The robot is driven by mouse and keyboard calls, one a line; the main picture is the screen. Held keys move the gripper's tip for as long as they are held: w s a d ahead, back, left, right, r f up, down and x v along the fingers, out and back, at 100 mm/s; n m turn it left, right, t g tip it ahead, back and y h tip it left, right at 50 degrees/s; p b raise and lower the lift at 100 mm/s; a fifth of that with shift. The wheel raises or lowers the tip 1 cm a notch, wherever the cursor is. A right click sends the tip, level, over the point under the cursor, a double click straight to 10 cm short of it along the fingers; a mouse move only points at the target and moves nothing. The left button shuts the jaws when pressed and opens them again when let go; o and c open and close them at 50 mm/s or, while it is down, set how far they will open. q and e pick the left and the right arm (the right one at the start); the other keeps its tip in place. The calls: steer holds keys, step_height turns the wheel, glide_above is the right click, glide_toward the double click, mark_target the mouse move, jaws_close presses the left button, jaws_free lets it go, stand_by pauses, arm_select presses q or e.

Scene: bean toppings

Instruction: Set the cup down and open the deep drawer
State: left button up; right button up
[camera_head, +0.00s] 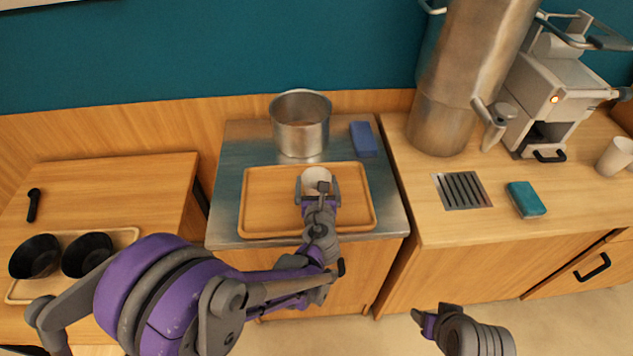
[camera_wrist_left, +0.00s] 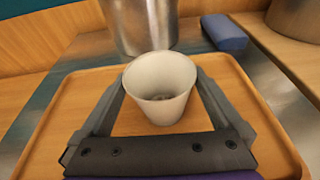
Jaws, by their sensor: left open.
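A white cup (camera_head: 316,181) stands upright on the wooden tray (camera_head: 258,230) on the middle counter. In the left wrist view the cup (camera_wrist_left: 160,92) is between the fingers of my left gripper (camera_wrist_left: 160,88), which is open with a finger on either side; contact is unclear. The left gripper (camera_head: 317,188) also shows at the cup in the head view. My right gripper (camera_head: 436,318) is low at the bottom right, in front of the cabinets, and its jaw opening is unclear. A drawer front with a black handle (camera_head: 592,267) is at the far right and looks shut.
A steel pot (camera_head: 301,124) and a blue block (camera_head: 364,138) stand behind the tray. On the right counter are a teal sponge (camera_head: 526,199), a drain grate (camera_head: 462,190), a large metal urn (camera_head: 445,110) and a coffee machine (camera_head: 555,95). Black bowls (camera_head: 88,254) sit at left.

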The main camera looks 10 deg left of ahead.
arm_select(q)
steer(key=v, duration=1.1)
steer(key=shift+s, duration=0.3)
steer(key=a+n, duration=0.1)
steer(key=n, duration=0.1)
steer(key=s+a+n+g, duration=0.1)
steer(key=a+n, duration=0.1)
steer(key=a+f+n+g, duration=0.1)
steer(key=shift+s+a+n+y, duration=0.15)
steer(key=shift+s+n+y, duration=0.25)
steer(key=s+a+f+n+g+h, duration=0.1)
steer(key=s+a+n+g+h, duration=0.1)
steer(key=s+n, duration=0.6)
steer(key=s+a+f+n+g+h, duration=0.2)
steer(key=s+n+g, duration=0.3)
steer(key=n, duration=1.4)
steer(key=s, duration=0.3)
steer(key=shift+a+n, duration=0.2)
steer(key=shift+n, duration=0.1)
steer(key=shift+s, duration=0.1)
